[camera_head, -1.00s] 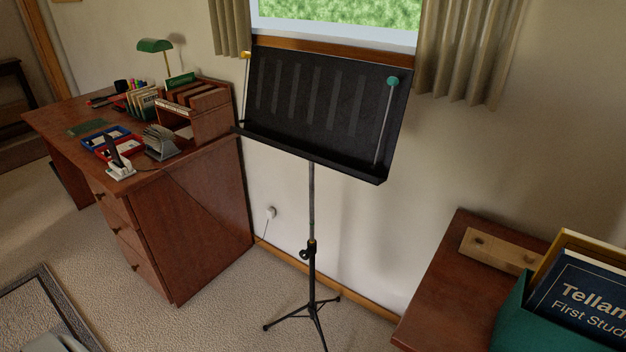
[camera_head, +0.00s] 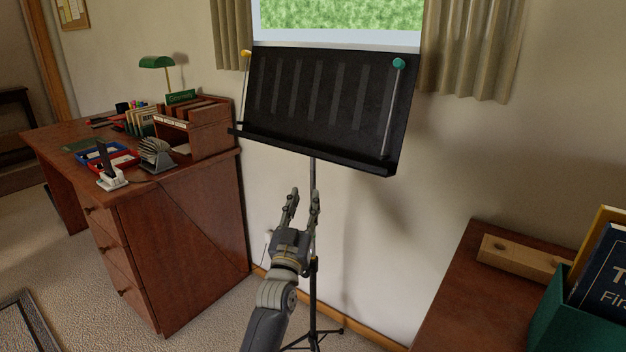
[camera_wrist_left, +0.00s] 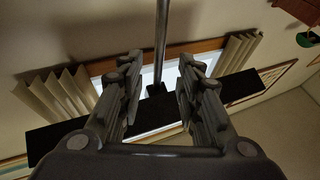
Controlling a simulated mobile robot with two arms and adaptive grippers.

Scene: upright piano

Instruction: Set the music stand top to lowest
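The black music stand top (camera_head: 325,108) stands tilted back in front of the window, on a thin grey pole (camera_head: 313,174) above a tripod base (camera_head: 314,338). My left gripper (camera_head: 303,194) is open, with its fingers pointing up below the top and in front of the pole. In the left wrist view the pole (camera_wrist_left: 161,45) shows between and beyond the open fingers (camera_wrist_left: 157,85), and the underside of the top (camera_wrist_left: 240,88) spans the picture. I cannot tell whether the fingers touch the pole. The lower clamp is partly hidden behind my left arm. My right gripper is not in view.
A brown desk (camera_head: 185,240) with a lamp (camera_head: 157,63), trays and an organizer stands at left. A brown table (camera_head: 450,290) with a green book box (camera_head: 560,315) stands at right. Carpet lies open between them, with the wall behind the stand.

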